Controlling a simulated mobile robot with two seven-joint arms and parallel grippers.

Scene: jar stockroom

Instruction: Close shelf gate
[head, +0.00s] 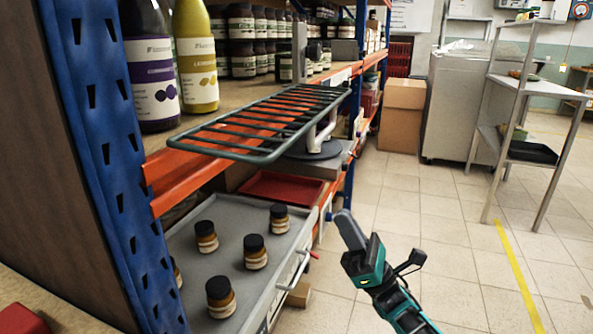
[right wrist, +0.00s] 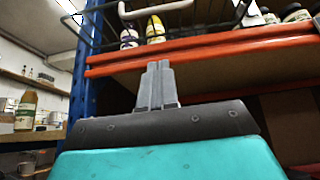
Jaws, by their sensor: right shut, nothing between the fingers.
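The shelf gate, a dark green wire grid (head: 262,157), lies tilted nearly flat at the front of the upper orange shelf beam (head: 180,172), reaching out over the lower level. In the right wrist view, its wire bars (right wrist: 200,28) cross the top of the picture. My right gripper (head: 347,222) is shut and empty, below and to the right of the gate, apart from it. Its closed fingers (right wrist: 157,85) point up toward the orange beam in the right wrist view. My left gripper is not in view.
Tall bottles (head: 195,60) and dark jars (head: 240,40) stand on the upper shelf. A grey tray (head: 190,262) with several small jars sits below, beside a red tray (head: 283,187). A blue upright (head: 95,130) stands left. Tiled floor at right is open.

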